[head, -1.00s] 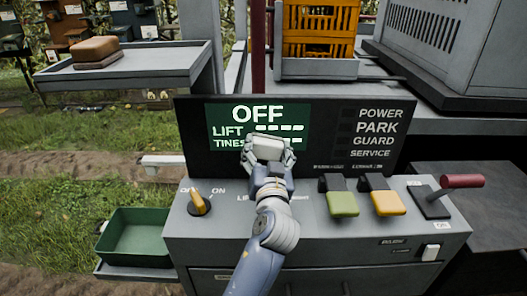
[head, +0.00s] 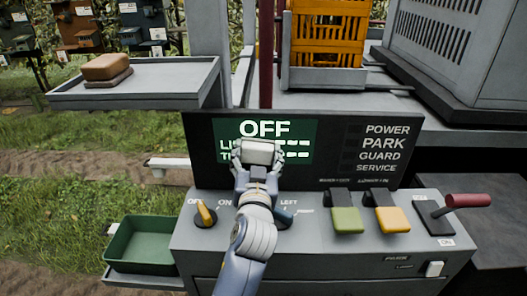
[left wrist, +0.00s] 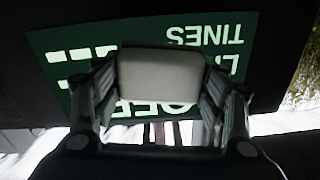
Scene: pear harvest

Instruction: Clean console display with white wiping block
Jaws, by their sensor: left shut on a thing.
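The console display (head: 296,133) is a green lit screen with white text, reading OFF at the top, set in a dark panel. My left gripper (head: 258,158) is shut on the white wiping block (head: 259,151), in front of the lower left of the screen. The block hides part of the LIFT and TINES lines. In the left wrist view the block (left wrist: 160,85) sits between both fingers, with the display (left wrist: 70,55) upside down behind it. I cannot tell whether the block touches the screen. My right gripper is not in view.
A green tray (head: 118,268) stands at the lower left. A brown block (head: 120,67) lies on a grey shelf (head: 190,88).

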